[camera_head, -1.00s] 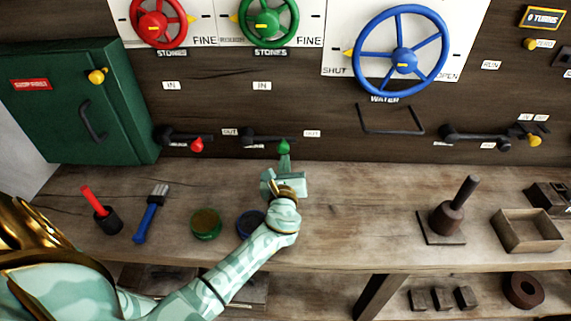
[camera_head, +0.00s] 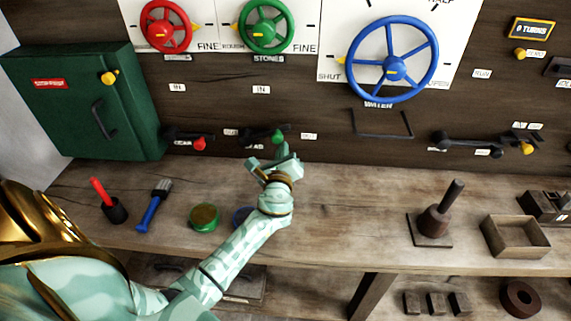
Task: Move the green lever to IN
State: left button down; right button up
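The green lever (camera_head: 278,136) is on the dark wall panel, its dark bar running right from its pivot and tilting slightly upward to a green knob. An IN label (camera_head: 261,90) sits above it, with small plates to its left and right. My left gripper (camera_head: 268,157) is just below the green knob, its pale fingers apart, one finger close under the knob. Whether it touches the knob is hard to tell. My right gripper is not in view.
A red lever (camera_head: 199,143) is left of the green one, near a green cabinet (camera_head: 130,120). The wooden bench (camera_head: 350,210) below carries a green-lidded pot (camera_head: 205,217), a blue-handled brush (camera_head: 153,207) and, at right, an open box (camera_head: 515,237). The bench middle is clear.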

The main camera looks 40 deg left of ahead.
aim_at(276, 138)
pick_arm(q)
jog(key=r+n, duration=0.1)
jog(key=a+r+n+p, duration=0.1)
jog(key=r+n, duration=0.1)
jog(key=s+r+n, duration=0.1)
jog(key=shift+a+r+p, duration=0.2)
jog(key=shift+a+p, duration=0.05)
jog(key=shift+p, duration=0.15)
jog(key=shift+s+a+r+n+p, duration=0.25)
jog(key=shift+a+r+n+p, duration=0.25)
jog(key=shift+n, duration=0.45)
jog(key=shift+s+a+r+n+p, duration=0.25)
jog(key=shift+a+r+n, duration=0.15)
jog(key=shift+r+n, duration=0.4)
jog(key=shift+f, duration=0.15)
